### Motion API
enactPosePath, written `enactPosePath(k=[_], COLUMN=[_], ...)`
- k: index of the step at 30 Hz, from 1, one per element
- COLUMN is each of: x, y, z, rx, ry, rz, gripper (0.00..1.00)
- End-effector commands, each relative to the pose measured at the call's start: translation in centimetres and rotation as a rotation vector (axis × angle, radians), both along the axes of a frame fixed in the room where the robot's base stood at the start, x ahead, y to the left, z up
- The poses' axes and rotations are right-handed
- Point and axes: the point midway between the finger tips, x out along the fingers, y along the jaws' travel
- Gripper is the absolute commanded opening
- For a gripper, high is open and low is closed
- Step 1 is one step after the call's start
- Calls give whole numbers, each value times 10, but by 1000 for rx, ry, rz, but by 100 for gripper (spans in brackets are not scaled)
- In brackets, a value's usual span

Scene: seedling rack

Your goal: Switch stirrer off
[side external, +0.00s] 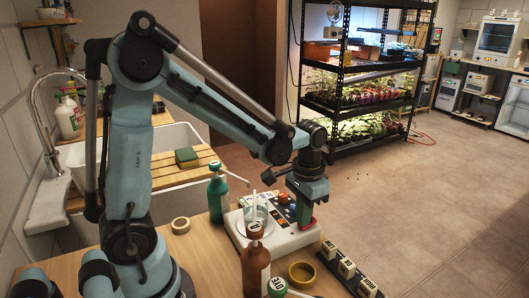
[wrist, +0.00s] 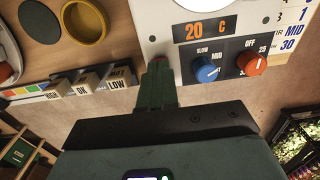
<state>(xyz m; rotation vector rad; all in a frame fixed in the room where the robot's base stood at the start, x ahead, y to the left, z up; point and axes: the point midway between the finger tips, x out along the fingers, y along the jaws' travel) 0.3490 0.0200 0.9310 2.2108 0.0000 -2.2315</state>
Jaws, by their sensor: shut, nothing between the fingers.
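The white stirrer (side external: 285,239) stands on the bench with a glass beaker (side external: 254,213) on its plate. In the wrist view its panel (wrist: 172,16) shows a "20 C" display, a blue knob (wrist: 205,70) by "SLOW" and "MID", and a red knob (wrist: 252,63) by "OFF" and "25". The knobs' exact settings are unclear. My gripper (side external: 304,220) points down at the stirrer's right end; its green fingers (wrist: 160,72) are shut and empty.
A green bottle (side external: 218,198) and a brown bottle (side external: 256,272) stand close to the stirrer. An ochre ring-shaped dish (side external: 301,273) and a dark strip with several labelled blocks (side external: 347,268) lie in front. A tape roll (side external: 180,225) lies left. Open floor is beyond the bench.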

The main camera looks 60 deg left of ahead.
Motion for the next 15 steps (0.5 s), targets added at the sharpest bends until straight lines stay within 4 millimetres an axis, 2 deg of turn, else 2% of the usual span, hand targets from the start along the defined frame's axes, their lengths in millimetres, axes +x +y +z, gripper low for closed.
enactPosePath(k=[4,15], x=[3,2], y=[0,0], z=[1,29], rx=[-1,0], ry=[-16,-12], rz=[-1,0], gripper=[0,0])
